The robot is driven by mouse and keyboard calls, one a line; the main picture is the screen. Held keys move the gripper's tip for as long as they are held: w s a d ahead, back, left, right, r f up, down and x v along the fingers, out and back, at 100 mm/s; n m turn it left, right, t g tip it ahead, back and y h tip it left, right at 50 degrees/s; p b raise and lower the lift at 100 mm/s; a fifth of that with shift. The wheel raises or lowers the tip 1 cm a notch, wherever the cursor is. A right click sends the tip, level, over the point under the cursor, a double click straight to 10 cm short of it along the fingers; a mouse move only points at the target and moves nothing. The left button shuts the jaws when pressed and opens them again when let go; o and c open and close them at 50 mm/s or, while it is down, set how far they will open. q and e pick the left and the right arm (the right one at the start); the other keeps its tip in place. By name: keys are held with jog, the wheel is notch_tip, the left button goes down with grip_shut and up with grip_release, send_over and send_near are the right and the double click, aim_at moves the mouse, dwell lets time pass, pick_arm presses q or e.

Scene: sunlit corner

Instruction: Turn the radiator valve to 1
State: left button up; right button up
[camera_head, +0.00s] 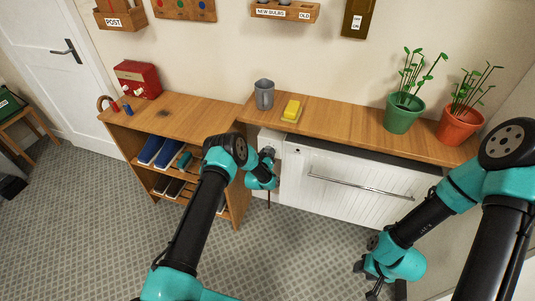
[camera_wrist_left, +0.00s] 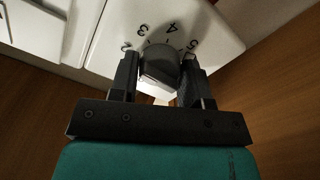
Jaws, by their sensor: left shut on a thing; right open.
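The radiator valve is a dark grey rounded knob (camera_wrist_left: 162,58) on a white plate (camera_wrist_left: 100,62) with black numbers; 2, 3, 4 and 5 show around its far side. The 1 is not visible, and I cannot tell which number the knob points to. My left gripper (camera_wrist_left: 160,72) is shut on the knob, one finger on each side. In the head view the left gripper (camera_head: 267,156) is at the left end of the white radiator cover (camera_head: 345,185), and the arm mostly hides the valve. My right gripper (camera_head: 378,291) is open and empty, low in front of the cover at the right.
A wooden shelf (camera_head: 345,125) above the cover holds a grey mug (camera_head: 264,94), a yellow sponge (camera_head: 291,110), a green pot (camera_head: 403,114) and an orange pot (camera_head: 459,125). A shoe rack (camera_head: 190,112) stands close left of the left gripper.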

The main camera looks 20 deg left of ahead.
pick_arm(q)
jog(key=n, duration=1)
jog(key=shift+d+r, duration=0.1)
jog(key=shift+n, duration=0.3)
jog(key=o, duration=0.9)
jog(key=shift+s, duration=0.1)
jog(key=s, duration=1.7)
jog(key=shift+a, duration=0.4)
